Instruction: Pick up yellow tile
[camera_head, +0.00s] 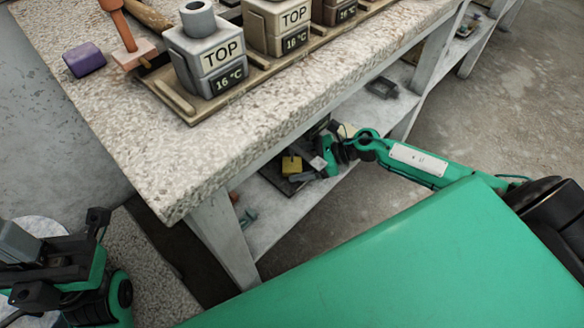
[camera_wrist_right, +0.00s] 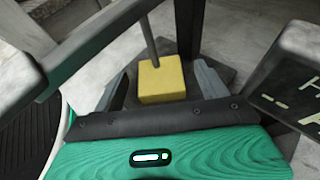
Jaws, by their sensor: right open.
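The yellow tile (camera_head: 291,164) is on the lower shelf under the stone-topped bench, on a dark plate. In the right wrist view the yellow tile (camera_wrist_right: 161,80) looks like a small block, with a thin dark rod rising at its far edge. My right gripper (camera_head: 308,166) reaches under the bench from the right. Its two grey fingers (camera_wrist_right: 160,88) stand apart, one on each side of the tile; I cannot tell whether they touch it. My left gripper (camera_head: 55,250) is at the lower left, away from the tile; its jaws are unclear.
The bench top (camera_head: 130,125) overhangs the shelf, and a bench leg (camera_head: 222,240) stands to the left. A dark labelled block (camera_wrist_right: 292,75) is close on the right in the wrist view. Grey TOP blocks (camera_head: 207,55) and a purple block (camera_head: 84,59) stand on the bench.

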